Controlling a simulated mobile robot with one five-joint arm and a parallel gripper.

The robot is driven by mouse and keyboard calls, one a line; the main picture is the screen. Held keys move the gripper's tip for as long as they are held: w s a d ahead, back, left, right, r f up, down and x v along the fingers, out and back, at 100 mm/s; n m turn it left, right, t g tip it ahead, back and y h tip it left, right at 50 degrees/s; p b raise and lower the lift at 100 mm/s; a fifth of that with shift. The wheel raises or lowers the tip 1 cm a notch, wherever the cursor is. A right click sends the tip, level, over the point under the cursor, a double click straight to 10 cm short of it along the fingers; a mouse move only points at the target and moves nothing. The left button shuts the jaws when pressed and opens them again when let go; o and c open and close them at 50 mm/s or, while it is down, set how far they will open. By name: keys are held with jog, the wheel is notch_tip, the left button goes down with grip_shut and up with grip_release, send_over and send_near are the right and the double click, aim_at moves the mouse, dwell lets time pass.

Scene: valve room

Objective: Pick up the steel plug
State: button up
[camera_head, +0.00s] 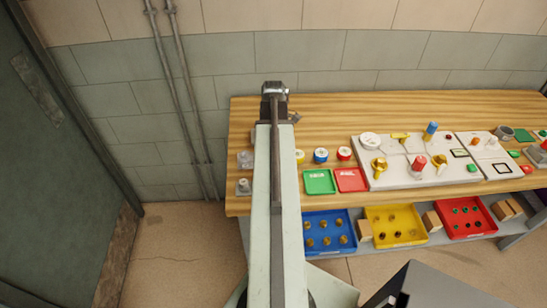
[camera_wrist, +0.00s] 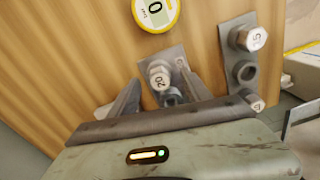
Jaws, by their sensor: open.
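A steel plug (camera_wrist: 160,77) with a hex head marked "20" sits on a small grey plate on the wooden bench, in the middle of the wrist view. My gripper (camera_wrist: 158,75) is open, with one finger to each side of this plug. I cannot tell whether the fingers touch it. A second steel plug (camera_wrist: 248,38), marked "15", sits on another grey bracket to the right, above an open socket (camera_wrist: 245,72). In the head view my gripper (camera_head: 275,88) is over the back left of the bench, and my arm hides what lies under it.
A yellow round cap (camera_wrist: 155,13) lies close above the plug in the wrist view. The bench (camera_head: 400,103) also bears a green tray (camera_head: 319,182), a red tray (camera_head: 352,180) and white valve panels (camera_head: 400,160). Coloured bins stand below. Wall pipes (camera_head: 180,80) run at left.

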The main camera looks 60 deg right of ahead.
jog(key=shift+r, duration=0.1)
grip_shut()
notch_tip(320, 180, up, 10)
jog(key=p, duration=1.1)
jog(key=shift+f+b, duration=3.55)
jog(key=shift+b, duration=0.45)
